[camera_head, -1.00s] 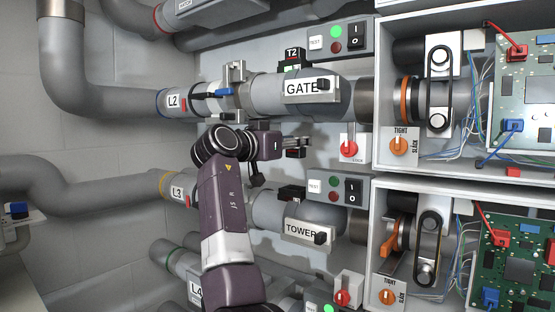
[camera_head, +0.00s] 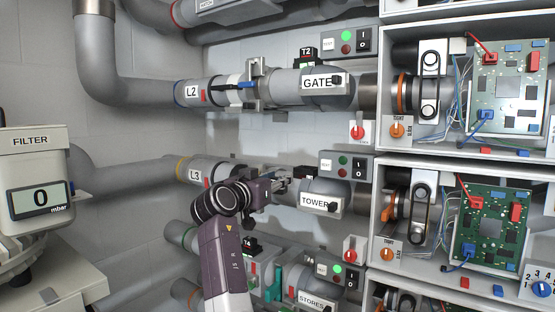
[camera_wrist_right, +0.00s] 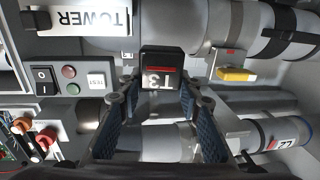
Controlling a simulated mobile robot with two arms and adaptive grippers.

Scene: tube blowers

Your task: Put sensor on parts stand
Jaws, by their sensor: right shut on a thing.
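The sensor is likely the black block marked T3 (camera_wrist_right: 162,68), seen in the right wrist view with a red stripe on its face. My right gripper (camera_wrist_right: 160,103) has its two blue-padded fingers on either side of it, shut on it. In the head view, my right gripper (camera_head: 284,184) is at the TOWER pipe, on the L3 line. The block (camera_head: 303,172) is a small dark shape at its tips, partly hidden. I cannot tell whether it still touches the pipe. My left gripper is not in view. I cannot make out a parts stand.
A similar block T2 (camera_head: 306,55) sits above the GATE pipe (camera_head: 318,84); T4 (camera_head: 250,246) is lower down. Switch boxes (camera_head: 343,166) and open cabinets with circuit boards (camera_head: 487,228) stand right. A FILTER unit (camera_head: 35,185) reading 0 mbar stands left.

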